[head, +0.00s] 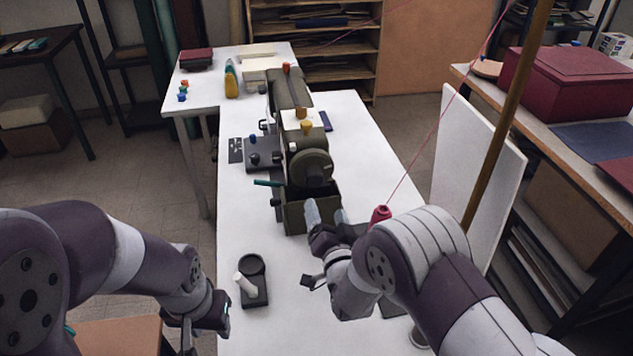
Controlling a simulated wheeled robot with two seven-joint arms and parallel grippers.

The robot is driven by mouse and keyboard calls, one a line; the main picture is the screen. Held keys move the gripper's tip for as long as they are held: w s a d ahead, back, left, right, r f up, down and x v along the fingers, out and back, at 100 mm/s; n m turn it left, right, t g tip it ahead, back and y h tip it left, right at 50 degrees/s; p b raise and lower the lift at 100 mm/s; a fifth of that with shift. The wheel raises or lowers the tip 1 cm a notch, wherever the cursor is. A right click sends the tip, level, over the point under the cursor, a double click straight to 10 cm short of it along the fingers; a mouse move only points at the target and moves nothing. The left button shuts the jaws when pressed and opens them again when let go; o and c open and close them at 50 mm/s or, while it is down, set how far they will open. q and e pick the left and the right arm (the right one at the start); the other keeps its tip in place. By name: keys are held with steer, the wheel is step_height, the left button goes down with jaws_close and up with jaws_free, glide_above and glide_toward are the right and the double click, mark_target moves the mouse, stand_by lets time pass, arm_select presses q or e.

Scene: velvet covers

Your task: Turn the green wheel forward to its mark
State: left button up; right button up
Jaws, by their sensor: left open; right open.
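A dark olive-green sewing machine (289,92) stands on the white table. Its round olive-green wheel (311,166) faces me at the near end, above an open box-like base (294,217). I cannot make out a mark on the wheel. My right gripper (326,214) is open in front of the base, below and slightly right of the wheel, apart from the wheel. Whether its fingertips touch the base is unclear. My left gripper (207,322) is low at the table's near left edge, far from the wheel; it is open and empty.
A red thread cone (380,216) stands right of my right gripper, its thread rising to the upper right. A black stand with a white cylinder (246,284) sits front left. A teal lever (266,183) sticks out left of the machine.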

mark_target(316, 181)
steer(key=w, duration=0.4)
steer(key=w+a, duration=0.1)
steer(key=w, duration=0.2)
steer(key=w+a+p, duration=0.1)
steer(key=w, duration=0.3)
steer(key=shift+w+a+f, duration=0.1)
steer(key=shift+w+a, duration=0.05)
steer(key=shift+w, duration=0.15)
steer(key=c, duration=1)
